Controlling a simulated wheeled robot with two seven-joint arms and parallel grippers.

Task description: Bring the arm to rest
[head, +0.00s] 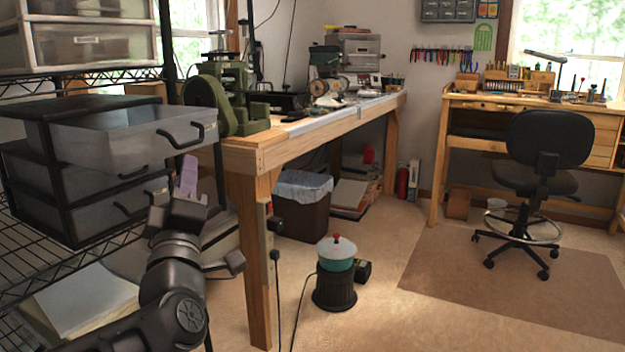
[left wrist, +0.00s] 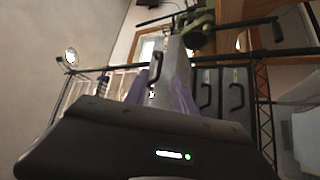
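My left arm comes in from the bottom left in the head view. Its gripper (head: 189,172) is in front of the black drawer unit (head: 60,185), just below the handle of its top drawer (head: 135,138). That drawer is pulled out; the lower drawers look shut. In the left wrist view my two purple fingers (left wrist: 160,92) stand apart with nothing held between them. The grey open drawer (left wrist: 173,60) and its dark handle show beyond the gap. I cannot tell the exact distance to the handle. My right gripper is in neither view.
A wooden workbench (head: 262,157) with a green machine (head: 225,95) stands right of the drawers. A black pot-like device with a teal bowl (head: 336,262) sits on the floor. A black chair (head: 540,165) stands at the right desk. Open floor lies between.

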